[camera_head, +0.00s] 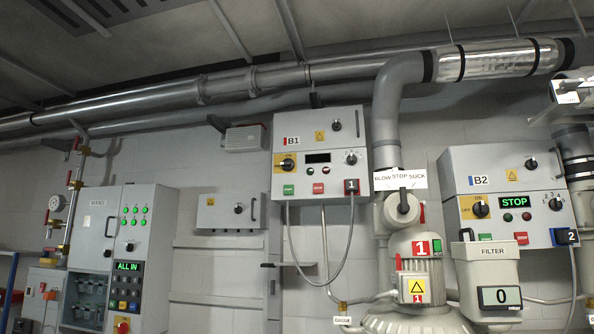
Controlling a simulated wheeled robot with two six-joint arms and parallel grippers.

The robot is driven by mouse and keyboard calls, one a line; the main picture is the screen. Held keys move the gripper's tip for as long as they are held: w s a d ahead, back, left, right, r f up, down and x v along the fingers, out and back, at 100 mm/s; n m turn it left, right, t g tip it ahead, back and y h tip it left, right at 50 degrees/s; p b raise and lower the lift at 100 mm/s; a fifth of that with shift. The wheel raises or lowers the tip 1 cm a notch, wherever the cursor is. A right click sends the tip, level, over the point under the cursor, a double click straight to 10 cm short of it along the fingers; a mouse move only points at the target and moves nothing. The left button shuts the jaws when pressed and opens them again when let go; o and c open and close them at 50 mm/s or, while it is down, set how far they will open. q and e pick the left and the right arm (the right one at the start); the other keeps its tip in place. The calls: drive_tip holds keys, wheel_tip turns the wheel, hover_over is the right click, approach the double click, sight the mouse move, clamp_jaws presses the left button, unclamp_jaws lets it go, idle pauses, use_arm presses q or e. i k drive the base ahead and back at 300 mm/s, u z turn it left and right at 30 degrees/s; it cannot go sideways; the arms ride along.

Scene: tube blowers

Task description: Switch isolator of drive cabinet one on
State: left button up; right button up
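Drive cabinet one is the grey box marked B1 with a red tag (344,120) on the wall at upper centre. Its isolator (288,164) is a black rotary knob on a yellow plate at the cabinet's left side; its exact position is too small to tell. The cabinet's display (318,158) is dark. Below are a green button (289,190) and a red button (315,188), with a black plug marked 1 (352,187) at lower right. Neither of my grippers is in view.
Cabinet B2 (465,160) at right has its own yellow isolator (480,209) and a lit STOP display. Blower 1 (416,246), a filter unit (488,265) and a vertical pipe (388,110) stand between. A control panel (128,255) reading ALL IN is at left.

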sight(288, 165)
drive_tip(key=z, duration=0.15)
drive_tip(key=i, duration=1.55)
drive_tip(key=u, duration=0.8)
